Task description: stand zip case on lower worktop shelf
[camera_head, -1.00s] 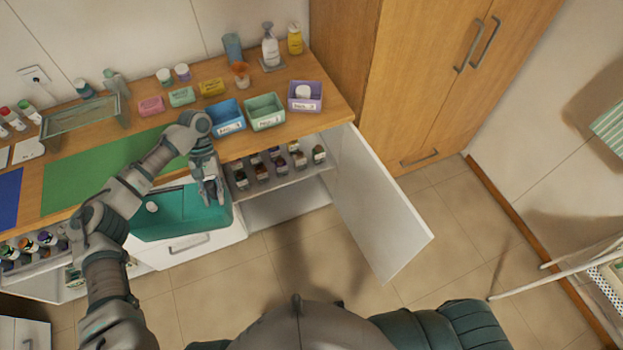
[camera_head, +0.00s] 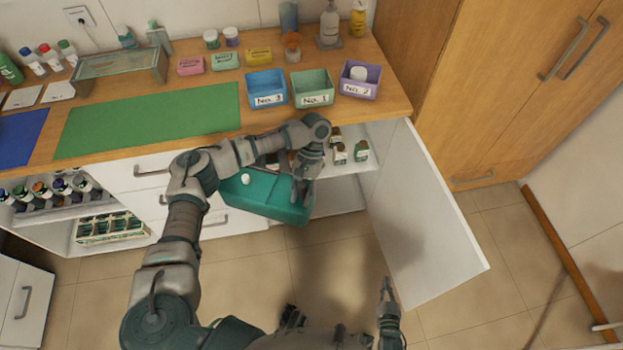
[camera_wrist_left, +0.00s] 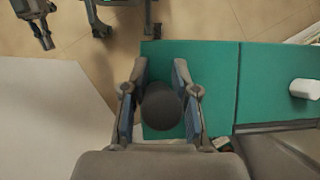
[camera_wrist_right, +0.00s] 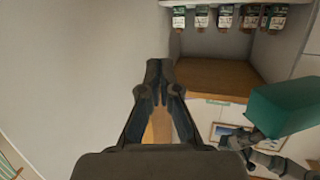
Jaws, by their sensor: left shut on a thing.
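The zip case, a teal box-like case (camera_head: 262,203) with a small white piece on its face, hangs in front of the open cabinet, tilted. My left gripper (camera_head: 303,180) is shut on its right end; in the left wrist view the case (camera_wrist_left: 265,75) lies beneath the fingers (camera_wrist_left: 160,75). My right gripper (camera_head: 387,290) is low, apart from the case, beside the open door. In the right wrist view its fingertips (camera_wrist_right: 160,66) meet with nothing held, and the case (camera_wrist_right: 285,105) shows at right. The lower cabinet space (camera_head: 338,200) is partly hidden by the case and left gripper.
Several small bottles (camera_head: 340,153) stand on the cabinet's upper shelf. The white door (camera_head: 425,225) swings outward at right. Labelled bins (camera_head: 313,90) and a green mat (camera_head: 150,118) lie on the worktop. Floor in front is clear.

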